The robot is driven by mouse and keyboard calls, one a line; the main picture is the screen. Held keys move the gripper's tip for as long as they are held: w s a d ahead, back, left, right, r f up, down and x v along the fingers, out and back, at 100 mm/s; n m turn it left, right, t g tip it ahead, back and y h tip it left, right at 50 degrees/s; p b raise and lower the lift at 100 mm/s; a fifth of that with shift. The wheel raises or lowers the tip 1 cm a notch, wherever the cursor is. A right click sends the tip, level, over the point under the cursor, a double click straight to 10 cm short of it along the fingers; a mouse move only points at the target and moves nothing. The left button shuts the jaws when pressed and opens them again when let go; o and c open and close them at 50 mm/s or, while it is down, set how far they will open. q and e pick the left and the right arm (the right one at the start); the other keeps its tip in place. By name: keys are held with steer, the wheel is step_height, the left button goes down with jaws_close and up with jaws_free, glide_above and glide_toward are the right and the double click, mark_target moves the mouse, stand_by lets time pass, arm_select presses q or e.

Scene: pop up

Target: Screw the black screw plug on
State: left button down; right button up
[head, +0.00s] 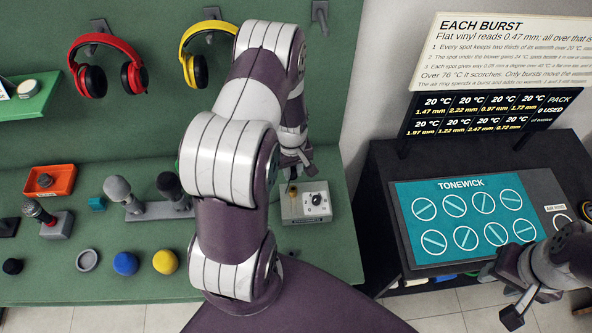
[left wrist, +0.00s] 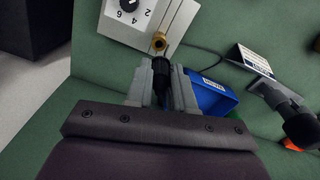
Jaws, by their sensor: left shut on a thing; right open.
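A white control box (head: 316,208) with a numbered dial stands on the green bench, and it also shows in the left wrist view (left wrist: 176,25). A brass socket (left wrist: 159,41) sticks out of its side. My left gripper (head: 291,172) is shut on a black screw plug (left wrist: 160,74). In the left wrist view the plug is lined up with the brass socket and very close to it. I cannot tell whether they touch or whether threads are engaged. In the head view the plug is too small to make out. My right gripper (head: 529,306) is open and empty, at the lower right.
Microphones (head: 171,187) stand on a rack left of my left arm. Blue (head: 125,263) and yellow (head: 165,261) foam balls and an orange tray (head: 50,181) lie further left. A blue bin (left wrist: 211,96) is beside the left fingers. A dark cabinet with a teal panel (head: 466,220) stands right.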

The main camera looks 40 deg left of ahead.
mark_target(293, 178)
arm_select(q)
steer(key=shift+s+a, duration=0.1)
steer(key=shift+s, duration=0.15)
steer(key=shift+w, duration=0.3)
steer(key=shift+w+d+f, duration=0.2)
steer(key=shift+f, duration=0.35)
steer(key=f+b, duration=0.3)
steer(key=shift+s, duration=0.25)
steer(key=shift+w+f, duration=0.1)
steer(key=shift+f, duration=0.2)
steer(key=shift+w, duration=0.1)
arm_select(e)
steer(key=f, duration=0.3)
steer(key=shift+w+f, duration=0.15)
steer(key=shift+w, duration=0.05)
arm_select(q)
steer(key=shift+s+r, duration=0.1)
steer(key=shift+s, duration=0.15)
arm_select(e)
steer(key=shift+s, duration=0.15)
arm_select(q)
steer(key=shift+w, duration=0.15)
